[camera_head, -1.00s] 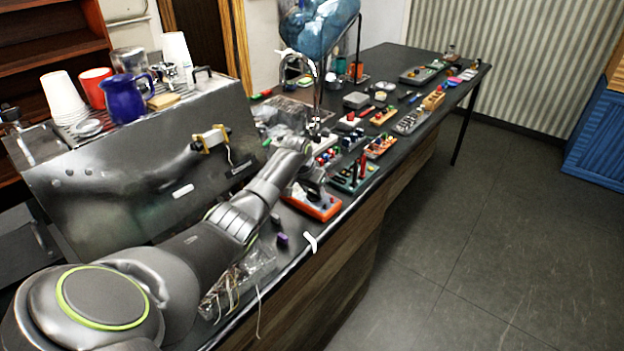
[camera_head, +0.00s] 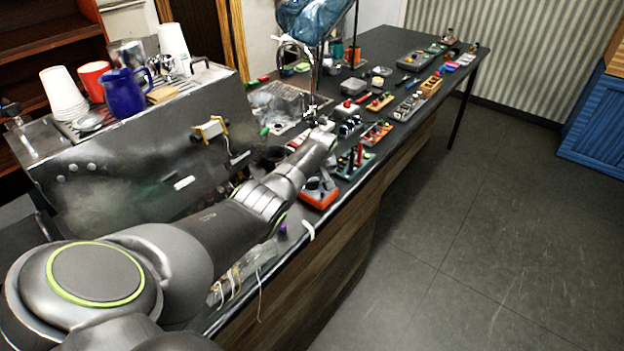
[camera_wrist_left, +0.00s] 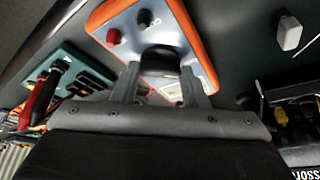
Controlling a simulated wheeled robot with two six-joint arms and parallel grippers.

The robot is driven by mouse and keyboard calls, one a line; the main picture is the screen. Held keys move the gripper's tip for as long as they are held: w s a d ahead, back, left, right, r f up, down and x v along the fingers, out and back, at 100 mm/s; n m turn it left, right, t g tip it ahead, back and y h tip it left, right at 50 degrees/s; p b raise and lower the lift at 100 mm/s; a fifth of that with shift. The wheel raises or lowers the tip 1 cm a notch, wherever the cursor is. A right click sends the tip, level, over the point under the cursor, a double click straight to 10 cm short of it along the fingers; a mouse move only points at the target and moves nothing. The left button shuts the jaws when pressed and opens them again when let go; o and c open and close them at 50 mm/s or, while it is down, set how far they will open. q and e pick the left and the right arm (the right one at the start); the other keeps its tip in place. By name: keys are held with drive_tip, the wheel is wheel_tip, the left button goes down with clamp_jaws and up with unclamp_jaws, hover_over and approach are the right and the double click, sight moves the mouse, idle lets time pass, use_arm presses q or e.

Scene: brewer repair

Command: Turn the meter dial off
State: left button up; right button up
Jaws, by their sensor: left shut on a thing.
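The meter is an orange-rimmed box with a pale grey face (camera_wrist_left: 190,28), seen near the top centre of the left wrist view. It also shows at the table's front edge in the head view (camera_head: 318,199). Its black dial (camera_wrist_left: 160,54) sits between the fingers of my left gripper (camera_wrist_left: 161,72), which is shut on it. The fingers hide the dial's sides, and its pointer cannot be read. A red knob (camera_wrist_left: 113,37) and a dark knob (camera_wrist_left: 145,17) stand clear of the fingers on the meter's face. My right gripper is not in view.
A green board with black parts and red and black handles (camera_wrist_left: 62,75) lies beside the meter. A large metal brewer (camera_head: 130,165) stands behind my left arm, with cups and a blue jug (camera_head: 124,94) on top. Several small kits line the table further back.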

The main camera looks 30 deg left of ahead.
use_arm(q)
drive_tip(key=shift+n, duration=0.5)
drive_tip(key=o, duration=1)
drive_tip(key=shift+r, duration=0.1)
drive_tip(key=shift+d+r, duration=0.1)
drive_tip(key=shift+r, duration=0.1)
drive_tip(key=v, duration=0.4)
drive_tip(key=shift+s+d+r, duration=0.1)
drive_tip(key=shift+d+r, duration=0.05)
drive_tip(key=shift+r, duration=0.2)
drive_tip(key=b+v, duration=0.1)
drive_tip(key=v, duration=0.5)
drive_tip(key=b+v, duration=0.1)
drive_tip(key=v, duration=0.5)
drive_tip(key=shift+w+d, duration=0.25)
